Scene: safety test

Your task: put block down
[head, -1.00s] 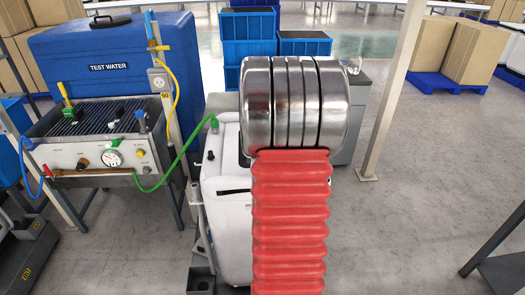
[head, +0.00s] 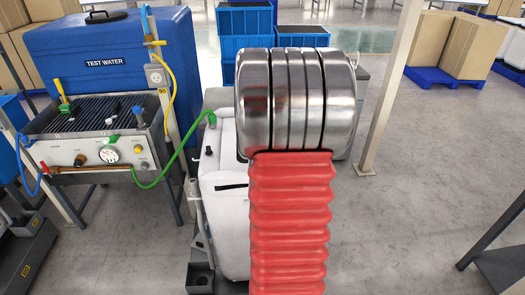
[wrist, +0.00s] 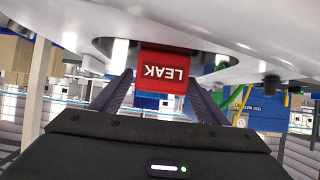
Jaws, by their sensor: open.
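A red block (wrist: 165,70) lettered "LEAK" shows in the wrist view, its letters upside down. It sits between the two dark fingers of my gripper (wrist: 160,80), against or just in front of a pale, shiny surface (wrist: 220,32). My gripper is open around the block. I cannot tell whether the block touches that surface or either finger. In the head view my red-sleeved arm and its metal segments hide my gripper and the block.
In the head view a blue "TEST WATER" tank (head: 120,55) stands left, behind a gauge panel (head: 105,153) with green and yellow hoses. A white machine (head: 222,195) is partly behind my arm. A pale post (head: 385,95) stands right; grey floor (head: 425,185) there is mostly clear.

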